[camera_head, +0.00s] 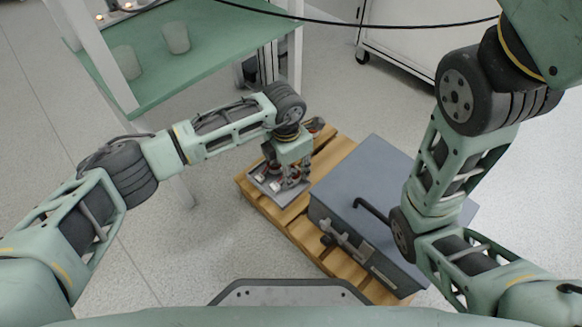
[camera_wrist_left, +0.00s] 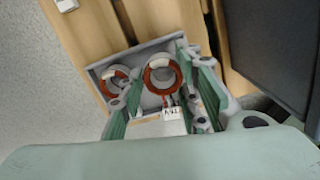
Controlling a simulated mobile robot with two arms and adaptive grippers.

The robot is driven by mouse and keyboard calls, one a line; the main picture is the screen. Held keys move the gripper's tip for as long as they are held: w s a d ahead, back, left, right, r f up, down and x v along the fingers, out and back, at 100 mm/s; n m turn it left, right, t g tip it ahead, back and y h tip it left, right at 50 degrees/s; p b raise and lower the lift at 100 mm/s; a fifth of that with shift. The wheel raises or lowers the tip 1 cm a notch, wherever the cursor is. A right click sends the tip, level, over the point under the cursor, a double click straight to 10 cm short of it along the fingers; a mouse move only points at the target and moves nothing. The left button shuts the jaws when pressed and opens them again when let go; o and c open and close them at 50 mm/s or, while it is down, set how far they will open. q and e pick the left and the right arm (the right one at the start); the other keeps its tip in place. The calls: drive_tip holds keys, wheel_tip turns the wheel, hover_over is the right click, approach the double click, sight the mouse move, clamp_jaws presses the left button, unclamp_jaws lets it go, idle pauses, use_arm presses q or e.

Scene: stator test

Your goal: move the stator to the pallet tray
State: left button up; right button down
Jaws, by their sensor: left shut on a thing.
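My left gripper (camera_head: 288,180) points down over a grey tray (camera_head: 262,187) on the wooden pallet. In the left wrist view, the gripper (camera_wrist_left: 160,95) is shut on a stator (camera_wrist_left: 163,76), a grey ring with copper-red windings and a white part, between its green-padded fingers. A second, similar stator (camera_wrist_left: 117,82) sits to its left, on the grey tray (camera_wrist_left: 103,66). The fingers partly cover both stators. I cannot tell whether the held stator touches the tray. My right gripper is out of view.
A wooden pallet (camera_head: 331,150) carries the tray and a large dark grey case (camera_head: 365,180) with a handle, close to the right of the tray. A green-topped table (camera_head: 205,60) with cups (camera_head: 176,38) stands at back left.

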use_arm(q)
drive_tip(key=shift+f, duration=0.1)
drive_tip(key=shift+f+b, duration=0.65)
drive_tip(key=shift+f, duration=0.2)
drive_tip(key=shift+f, duration=0.35)
drive_tip(key=o, duration=1.3)
drive_tip(key=shift+o, duration=0.2)
wheel_tip(320, 180, up, 12)
drive_tip(key=shift+s+a, duration=0.3)
drive_tip(key=shift+a, duration=0.05)
